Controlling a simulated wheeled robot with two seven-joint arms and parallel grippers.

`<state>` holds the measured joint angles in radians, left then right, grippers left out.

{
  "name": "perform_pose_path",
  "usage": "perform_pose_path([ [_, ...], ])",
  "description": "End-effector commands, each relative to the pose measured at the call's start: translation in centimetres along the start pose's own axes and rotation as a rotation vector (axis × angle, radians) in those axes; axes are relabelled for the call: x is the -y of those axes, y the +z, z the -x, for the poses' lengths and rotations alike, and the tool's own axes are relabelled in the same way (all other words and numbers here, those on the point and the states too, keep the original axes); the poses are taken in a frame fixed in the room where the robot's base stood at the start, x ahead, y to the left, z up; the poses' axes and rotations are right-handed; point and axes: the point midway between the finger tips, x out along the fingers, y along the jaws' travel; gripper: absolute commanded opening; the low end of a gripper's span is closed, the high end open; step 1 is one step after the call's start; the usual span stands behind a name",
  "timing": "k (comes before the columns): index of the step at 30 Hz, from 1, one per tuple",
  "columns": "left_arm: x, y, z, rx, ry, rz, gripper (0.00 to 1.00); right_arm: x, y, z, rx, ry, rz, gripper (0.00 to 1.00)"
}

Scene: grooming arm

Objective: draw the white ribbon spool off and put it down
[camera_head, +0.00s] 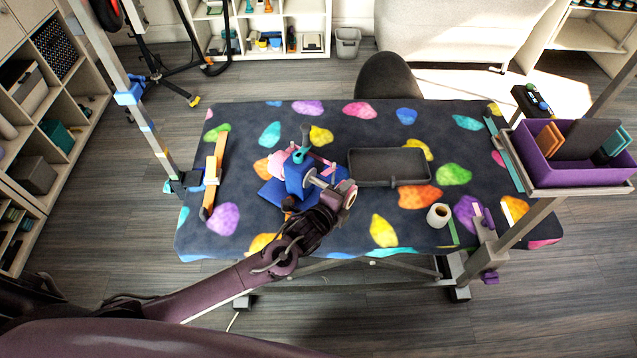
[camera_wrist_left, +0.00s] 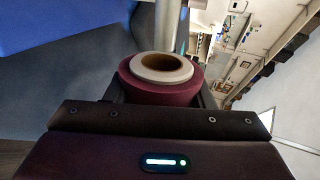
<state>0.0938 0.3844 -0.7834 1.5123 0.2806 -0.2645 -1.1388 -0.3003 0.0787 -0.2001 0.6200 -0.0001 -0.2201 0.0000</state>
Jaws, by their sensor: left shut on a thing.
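My left gripper (camera_head: 332,200) is shut on a maroon-and-white spool (camera_head: 349,194) above the middle of the table. In the left wrist view the spool (camera_wrist_left: 162,68) shows a pale ring around a dark hole, with a maroon band around it. A metal rod (camera_head: 316,179) lies right beside the spool; I cannot tell whether the spool is still on it. A separate white roll (camera_head: 438,215) stands upright on the table to the right, apart from the gripper. My right gripper is not in view.
A blue object (camera_head: 298,178) with a teal-handled tool lies behind the gripper. A dark tray (camera_head: 388,180) is just right of it. A purple bin (camera_head: 565,178) stands at the right edge. The spotted table (camera_head: 335,245) has free room in front.

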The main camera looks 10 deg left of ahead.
Motion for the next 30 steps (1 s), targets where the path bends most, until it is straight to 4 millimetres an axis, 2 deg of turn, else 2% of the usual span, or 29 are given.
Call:
perform_pose_path([
  [7, 0.0, -1.7, 0.0, -0.001, 0.000, 0.001, 0.14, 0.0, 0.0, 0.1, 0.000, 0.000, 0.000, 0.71],
  [18, 0.0, -1.9, 0.1, 0.000, 0.001, 0.000, 0.14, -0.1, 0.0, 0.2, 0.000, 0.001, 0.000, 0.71],
  [30, -0.8, -3.8, 2.2, -0.001, 0.002, 0.001, 0.14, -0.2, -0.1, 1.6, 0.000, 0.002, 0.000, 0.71],
])
